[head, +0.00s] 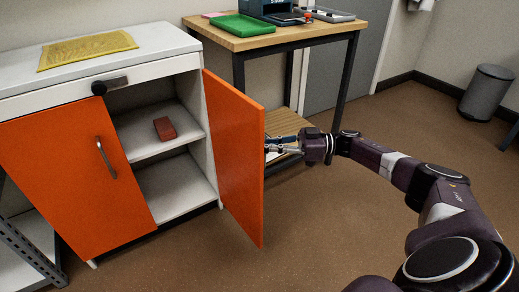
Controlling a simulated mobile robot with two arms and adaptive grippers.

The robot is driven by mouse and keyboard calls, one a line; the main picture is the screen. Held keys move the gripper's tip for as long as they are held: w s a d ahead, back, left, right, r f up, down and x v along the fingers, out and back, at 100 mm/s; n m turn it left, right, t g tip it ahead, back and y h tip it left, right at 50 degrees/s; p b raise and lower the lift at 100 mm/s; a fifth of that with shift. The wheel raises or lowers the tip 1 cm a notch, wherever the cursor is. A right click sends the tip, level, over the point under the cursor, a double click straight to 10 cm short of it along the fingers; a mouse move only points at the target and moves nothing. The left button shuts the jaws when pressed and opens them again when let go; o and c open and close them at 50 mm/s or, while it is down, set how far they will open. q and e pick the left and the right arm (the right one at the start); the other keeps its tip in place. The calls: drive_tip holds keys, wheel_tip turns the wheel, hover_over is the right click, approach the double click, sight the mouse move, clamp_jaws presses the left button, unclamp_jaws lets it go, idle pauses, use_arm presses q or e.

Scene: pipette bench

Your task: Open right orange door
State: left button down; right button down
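The right orange door (236,150) stands swung out from the white cabinet (215,180), with the inside of that half showing. My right gripper (268,148) is at the outer face of the door, near its free edge. The fingertips are partly hidden by the door edge, so I cannot tell whether they grip a handle. The handle of this door is not visible. The left orange door (70,175) is closed, with a metal handle (106,158). My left gripper is not in the head view.
A reddish-brown block (165,128) lies on the cabinet's upper shelf. A yellow mat (88,50) lies on the cabinet top. A wooden table (290,35) with a green tray (242,25) stands behind the door. A grey bin (486,93) is at right. The brown floor in front is clear.

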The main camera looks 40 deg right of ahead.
drive_tip(key=shift+s+d+f, duration=0.1)
drive_tip(key=shift+d+f, duration=0.05)
drive_tip(key=shift+d, duration=0.15)
drive_tip(key=c, duration=2.1)
unclamp_jaws()
drive_tip(key=shift+d, duration=0.1)
drive_tip(key=v, duration=1.2)
drive_tip(key=shift+s+d, duration=0.1)
